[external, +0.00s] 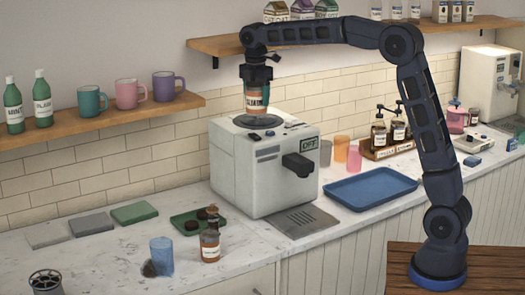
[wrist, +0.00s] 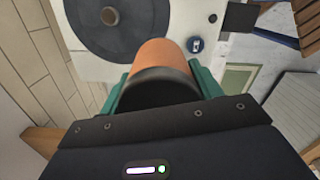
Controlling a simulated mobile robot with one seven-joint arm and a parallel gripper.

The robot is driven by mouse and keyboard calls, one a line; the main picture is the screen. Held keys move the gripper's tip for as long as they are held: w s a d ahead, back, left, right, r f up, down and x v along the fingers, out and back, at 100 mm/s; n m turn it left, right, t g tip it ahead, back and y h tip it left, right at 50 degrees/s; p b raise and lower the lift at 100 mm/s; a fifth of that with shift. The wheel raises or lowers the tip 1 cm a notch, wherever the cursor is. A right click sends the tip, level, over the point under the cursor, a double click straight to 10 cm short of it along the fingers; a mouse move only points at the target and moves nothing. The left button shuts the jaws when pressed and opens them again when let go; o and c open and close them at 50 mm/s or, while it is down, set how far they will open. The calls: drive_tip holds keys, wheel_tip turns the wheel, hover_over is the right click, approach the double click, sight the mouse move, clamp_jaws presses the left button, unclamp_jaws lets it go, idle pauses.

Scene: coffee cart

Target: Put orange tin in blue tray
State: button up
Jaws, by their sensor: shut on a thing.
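The orange tin (external: 258,97) is held upright by my gripper (external: 257,85) above the top of the white coffee machine (external: 265,165). A pale label band shows around the tin. In the wrist view the tin (wrist: 163,62) sits between the green fingers of my gripper (wrist: 157,88), with its dark end towards the camera. The gripper is shut on it. Whether the tin touches the machine's dark round disc (wrist: 110,27) is hard to tell. The blue tray (external: 368,186) lies on the counter to the right of the machine and looks empty.
Coloured cups (external: 340,150) stand behind the tray, and a wooden caddy with bottles (external: 388,143) is at the back right. A shelf with cartons (external: 288,12) runs above the machine. A green tray (external: 197,221), a brown bottle (external: 210,240) and a blue cup (external: 161,256) are at left.

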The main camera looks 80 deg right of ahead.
drive_tip(key=s+d+m, duration=0.3)
drive_tip(key=s+d, duration=0.3)
drive_tip(key=s, duration=0.4)
drive_tip(key=s+d+m, duration=0.3)
drive_tip(key=s+d, duration=0.2)
drive_tip(key=s, duration=0.4)
drive_tip(key=s+d+f+m, duration=0.1)
drive_tip(key=s+f+m, duration=0.1)
drive_tip(key=s, duration=0.7)
drive_tip(key=s+d+f+m, duration=0.2)
drive_tip(key=s+m, duration=0.1)
drive_tip(key=s, duration=0.6)
drive_tip(key=f, duration=3)
drive_tip(key=shift+a, duration=0.2)
drive_tip(key=o, duration=1.1)
drive_tip(key=shift+f, duration=0.15)
drive_tip(key=shift+o, duration=0.2)
